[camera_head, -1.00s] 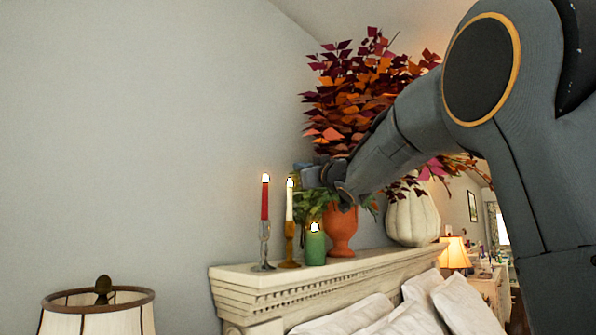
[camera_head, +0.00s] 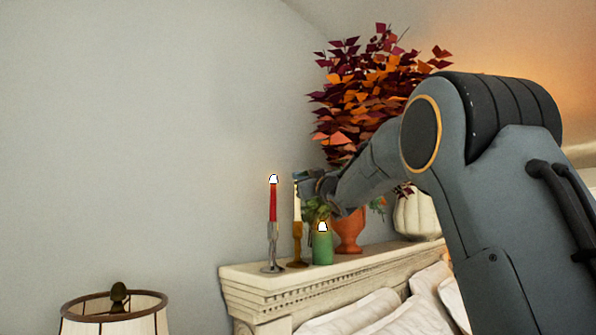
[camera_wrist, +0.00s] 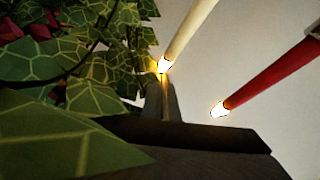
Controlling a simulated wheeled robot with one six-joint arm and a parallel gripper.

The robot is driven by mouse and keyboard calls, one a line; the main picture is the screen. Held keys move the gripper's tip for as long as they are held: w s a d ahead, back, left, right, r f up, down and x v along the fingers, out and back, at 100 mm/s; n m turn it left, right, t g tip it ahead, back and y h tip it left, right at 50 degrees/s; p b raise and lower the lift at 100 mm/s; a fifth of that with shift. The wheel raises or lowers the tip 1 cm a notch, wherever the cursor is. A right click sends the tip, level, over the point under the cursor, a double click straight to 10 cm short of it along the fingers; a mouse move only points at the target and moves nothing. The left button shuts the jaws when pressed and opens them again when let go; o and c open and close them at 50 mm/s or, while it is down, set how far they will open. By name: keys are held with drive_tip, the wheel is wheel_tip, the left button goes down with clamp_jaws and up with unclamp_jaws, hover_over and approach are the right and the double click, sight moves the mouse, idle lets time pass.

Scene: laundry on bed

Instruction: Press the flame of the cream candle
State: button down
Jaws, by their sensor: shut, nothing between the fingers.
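The cream candle (camera_head: 297,208) stands upright in an amber holder (camera_head: 297,246) on the mantel-like headboard ledge. In the head view its top is hidden by my gripper (camera_head: 301,178). In the wrist view the cream candle (camera_wrist: 192,32) shows upside down with its lit flame (camera_wrist: 165,65) at its end. My gripper's shut, empty fingertips (camera_wrist: 165,82) appear right at this flame; I cannot tell whether they touch it.
A lit red candle (camera_head: 273,205) stands just left and a lit green candle (camera_head: 322,249) just right. A leafy plant, a terracotta urn (camera_head: 349,233) with autumn foliage, and a white pumpkin (camera_head: 414,217) stand further right. Ledge (camera_head: 300,275) runs below.

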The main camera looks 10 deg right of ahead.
drive_tip(key=shift+f, duration=0.1)
drive_tip(key=shift+d+f+b, duration=0.15)
drive_tip(key=shift+f+b, duration=0.55)
drive_tip(key=shift+f, duration=0.4)
wheel_tip(320, 180, up, 5)
drive_tip(key=a+p, duration=0.1)
drive_tip(key=p, duration=0.2)
drive_tip(key=b+v, duration=0.4)
drive_tip(key=v, duration=0.6)
drive_tip(key=shift+s+a+f, duration=0.2)
drive_tip(key=shift+s, duration=0.05)
